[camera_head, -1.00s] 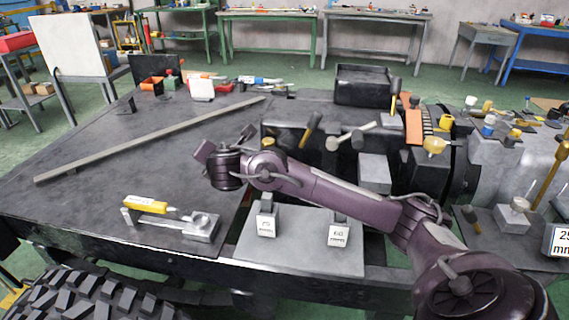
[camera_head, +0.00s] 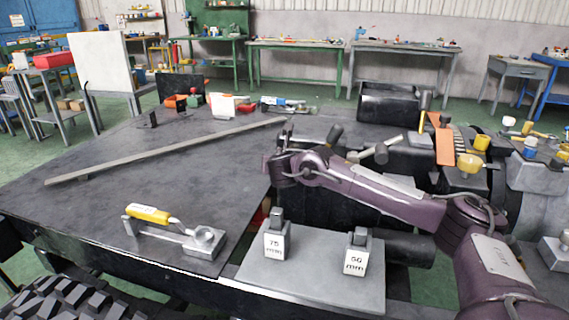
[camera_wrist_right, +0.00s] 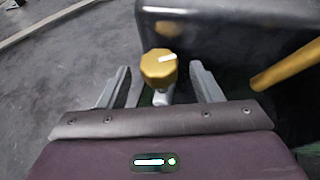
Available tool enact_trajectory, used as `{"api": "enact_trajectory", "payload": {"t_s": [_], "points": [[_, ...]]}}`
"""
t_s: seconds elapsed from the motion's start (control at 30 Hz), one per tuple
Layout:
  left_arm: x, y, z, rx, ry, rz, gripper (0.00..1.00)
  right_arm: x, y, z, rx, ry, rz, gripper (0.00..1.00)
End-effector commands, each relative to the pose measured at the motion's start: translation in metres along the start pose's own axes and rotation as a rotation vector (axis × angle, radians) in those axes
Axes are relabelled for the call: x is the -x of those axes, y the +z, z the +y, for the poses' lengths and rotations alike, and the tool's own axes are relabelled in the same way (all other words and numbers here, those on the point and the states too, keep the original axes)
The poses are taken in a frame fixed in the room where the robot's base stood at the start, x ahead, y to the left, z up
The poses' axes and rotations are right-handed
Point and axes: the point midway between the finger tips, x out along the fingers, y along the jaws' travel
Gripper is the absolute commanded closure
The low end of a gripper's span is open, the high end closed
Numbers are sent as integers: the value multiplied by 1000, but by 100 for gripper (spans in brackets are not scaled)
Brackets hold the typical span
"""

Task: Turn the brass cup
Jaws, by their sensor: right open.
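The brass cup (camera_wrist_right: 158,68), a gold-coloured round cap with a white mark on top, sits on a pale stem in the right wrist view. It stands between the two fingers of my right gripper (camera_wrist_right: 160,74), with a gap on each side. The gripper is open. In the head view my right gripper (camera_head: 285,140) is at the left end of the dark machine, and I cannot make out the cup there. My left gripper is not in view.
A dark block (camera_wrist_right: 215,35) lies just beyond the cup, and a brass rod (camera_wrist_right: 288,66) is to its right. Blocks marked 75 mm (camera_head: 277,241) and 50 mm (camera_head: 355,257) stand on a grey plate (camera_head: 310,285). A yellow-handled clamp (camera_head: 160,220) lies on the dark table (camera_head: 120,185).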

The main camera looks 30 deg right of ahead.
Motion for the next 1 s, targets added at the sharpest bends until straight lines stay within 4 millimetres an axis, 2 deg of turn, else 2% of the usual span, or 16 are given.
{"api": "enact_trajectory", "payload": {"t_s": [0.33, 0.67, 1.0], "points": [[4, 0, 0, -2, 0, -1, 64, -5, 0, 0, 1, 0, 0, 43], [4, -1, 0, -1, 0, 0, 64, -4, 0, 0, 0, 0, 0, 86], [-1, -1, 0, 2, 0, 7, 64, -4, 0, 2, -20, -45, 1, 86]]}}
